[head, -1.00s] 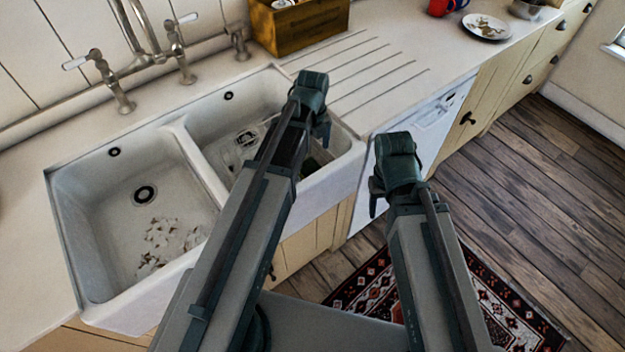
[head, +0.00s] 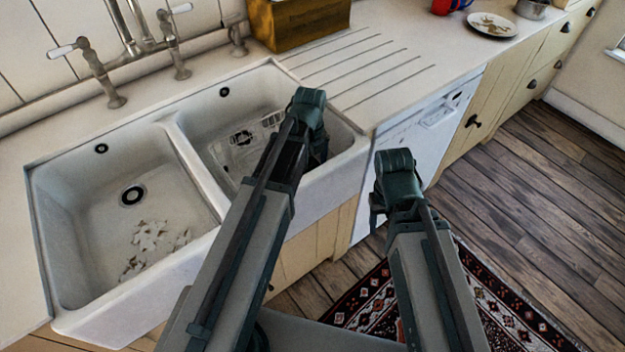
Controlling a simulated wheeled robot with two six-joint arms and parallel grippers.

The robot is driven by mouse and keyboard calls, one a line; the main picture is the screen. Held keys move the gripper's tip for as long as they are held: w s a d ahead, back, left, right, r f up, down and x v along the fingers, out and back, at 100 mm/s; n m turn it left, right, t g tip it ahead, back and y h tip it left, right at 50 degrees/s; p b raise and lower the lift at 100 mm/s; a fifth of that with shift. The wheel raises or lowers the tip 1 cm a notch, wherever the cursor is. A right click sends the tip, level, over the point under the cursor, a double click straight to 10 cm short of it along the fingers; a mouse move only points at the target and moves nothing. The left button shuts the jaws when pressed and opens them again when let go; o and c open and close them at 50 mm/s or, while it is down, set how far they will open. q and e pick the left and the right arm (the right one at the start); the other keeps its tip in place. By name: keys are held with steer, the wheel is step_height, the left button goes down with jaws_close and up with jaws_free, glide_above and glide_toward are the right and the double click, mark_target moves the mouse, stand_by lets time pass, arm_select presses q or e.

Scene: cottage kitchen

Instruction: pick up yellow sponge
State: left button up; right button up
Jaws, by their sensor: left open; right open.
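I cannot make out a yellow sponge in the head view; part of the right sink basin (head: 218,108) is hidden behind my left arm. My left gripper (head: 318,150) is over the right side of that basin, pointing down and away from me. It is open, with nothing seen between its fingers. My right gripper (head: 379,214) is open and empty, in front of the white dishwasher front (head: 425,135) and above the floor.
A clear printed package (head: 245,140) lies in the right basin. White scraps (head: 155,237) lie in the left basin (head: 95,215). Taps (head: 100,75) stand behind. A wooden box (head: 298,25) and a plate (head: 491,25) stand on the counter. The ribbed drainboard (head: 350,70) is clear.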

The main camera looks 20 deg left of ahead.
arm_select(q)
steer(key=shift+f, duration=0.55)
steer(key=shift+r, duration=0.1)
arm_select(e)
steer(key=shift+f, duration=0.4)
arm_select(q)
steer(key=shift+c, duration=0.2)
steer(key=c, duration=1.2)
steer(key=shift+o, duration=0.2)
steer(key=shift+r, duration=0.2)
arm_select(e)
steer(key=shift+r, duration=0.15)
arm_select(q)
step_height(320, 180, up, 18)
steer(key=p, duration=1.8)
steer(key=shift+f, duration=0.15)
arm_select(e)
step_height(320, 180, up, 18)
arm_select(q)
step_height(320, 180, up, 5)
steer(key=p, duration=0.5)
glide_above(310, 167)
arm_select(e)
step_height(310, 167, up, 5)
steer(key=shift+f, duration=0.2)
